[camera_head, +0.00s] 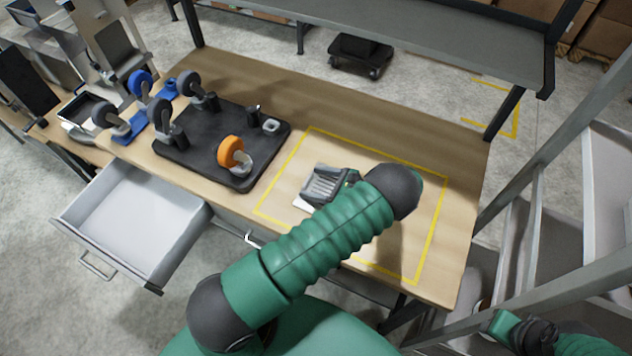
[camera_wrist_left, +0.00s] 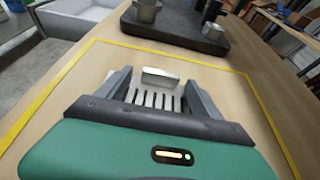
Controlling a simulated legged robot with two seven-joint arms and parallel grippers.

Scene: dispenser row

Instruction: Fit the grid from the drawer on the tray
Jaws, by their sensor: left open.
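A silver slotted grid (camera_head: 324,186) lies inside the yellow outline on the table. In the left wrist view the grid (camera_wrist_left: 152,98) sits between my fingers, with a raised metal lip at its far end. A pale flat edge (camera_head: 301,205) shows beside it; I cannot tell if this is the tray. My left gripper (camera_wrist_left: 160,92) is open, its two grey fingers on either side of the grid; contact is unclear. The pulled-out drawer (camera_head: 132,224) is empty. Part of my right arm shows at the bottom right, its gripper (camera_head: 507,326) unclear.
A black board (camera_head: 197,163) with caster wheels, one of them orange (camera_head: 231,152), lies left of the yellow outline (camera_head: 428,232). More wheels and blue parts stand at the far left. A grey shelf (camera_head: 420,40) hangs behind the table. The right part of the outlined area is bare.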

